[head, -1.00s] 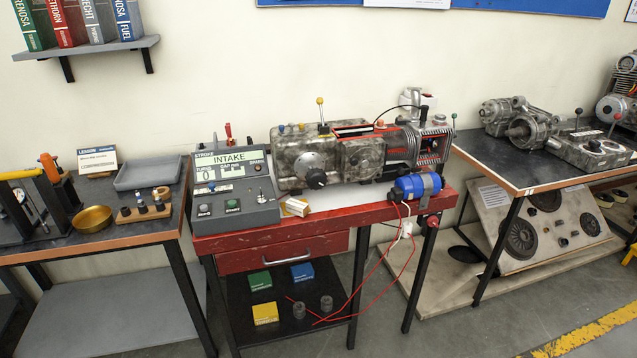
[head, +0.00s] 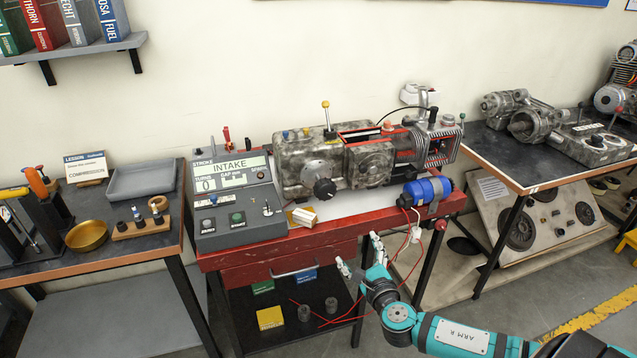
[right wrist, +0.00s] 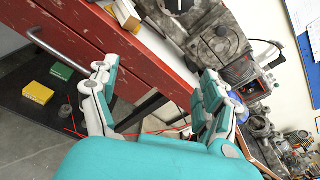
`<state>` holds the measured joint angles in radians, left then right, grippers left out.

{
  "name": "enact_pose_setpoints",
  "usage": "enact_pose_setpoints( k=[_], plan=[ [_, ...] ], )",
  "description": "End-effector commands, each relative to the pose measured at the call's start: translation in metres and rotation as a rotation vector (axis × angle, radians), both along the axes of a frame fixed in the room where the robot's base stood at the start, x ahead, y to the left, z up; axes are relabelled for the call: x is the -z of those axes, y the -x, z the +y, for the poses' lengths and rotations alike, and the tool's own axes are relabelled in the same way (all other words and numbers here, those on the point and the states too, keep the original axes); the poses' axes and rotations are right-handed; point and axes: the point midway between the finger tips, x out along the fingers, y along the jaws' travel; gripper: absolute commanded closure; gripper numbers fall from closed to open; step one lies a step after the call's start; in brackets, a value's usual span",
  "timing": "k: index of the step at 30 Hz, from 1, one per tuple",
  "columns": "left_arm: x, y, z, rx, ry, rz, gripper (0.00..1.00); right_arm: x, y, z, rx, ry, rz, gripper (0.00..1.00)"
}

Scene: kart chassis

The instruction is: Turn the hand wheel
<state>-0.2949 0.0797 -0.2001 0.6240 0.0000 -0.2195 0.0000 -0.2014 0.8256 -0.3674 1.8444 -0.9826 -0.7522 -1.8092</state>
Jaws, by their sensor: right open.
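The hand wheel (head: 324,188) looks like a small black knob on the front of the grey engine block (head: 365,165), on the red bench. In the right wrist view a dark knob (right wrist: 177,4), probably the same one, shows at the top edge, partly cut off. My right gripper (head: 360,253) is open and empty, with its fingers spread in front of the bench's red front, below and to the right of the hand wheel and apart from it. The right wrist view shows both fingers (right wrist: 158,75) apart with nothing between them. My left gripper is not in view.
A grey control box (head: 236,200) reading INTAKE stands left of the engine. A small carton (head: 303,217) lies by the bench edge. A blue cylinder (head: 427,191) with red wires is at the right. The drawer handle (head: 293,271) sticks out in front.

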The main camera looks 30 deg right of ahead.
Motion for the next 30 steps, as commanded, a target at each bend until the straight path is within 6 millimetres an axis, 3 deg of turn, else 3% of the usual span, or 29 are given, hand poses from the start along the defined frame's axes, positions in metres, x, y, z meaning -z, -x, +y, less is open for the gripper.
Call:
enact_pose_setpoints(
  k=[1, 3, 6, 11, 17, 30],
  plan=[
    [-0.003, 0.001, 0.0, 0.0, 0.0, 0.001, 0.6, -0.025, -0.002, 0.008, -0.032, 0.087, -0.026, 0.19],
    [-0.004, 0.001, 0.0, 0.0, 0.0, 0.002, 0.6, -0.047, -0.003, 0.015, -0.058, 0.178, -0.052, 0.19],
    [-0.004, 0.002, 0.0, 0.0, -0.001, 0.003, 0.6, -0.061, -0.006, 0.02, -0.071, 0.239, -0.07, 0.19],
    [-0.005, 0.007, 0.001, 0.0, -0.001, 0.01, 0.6, -0.063, -0.022, 0.016, -0.071, 0.245, -0.072, 0.19],
    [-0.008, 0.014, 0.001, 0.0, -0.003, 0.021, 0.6, -0.064, -0.063, 0.006, -0.068, 0.242, -0.073, 0.19],
    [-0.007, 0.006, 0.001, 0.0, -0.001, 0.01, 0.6, -0.061, -0.15, -0.015, -0.07, 0.24, -0.069, 0.19]
  ],
)
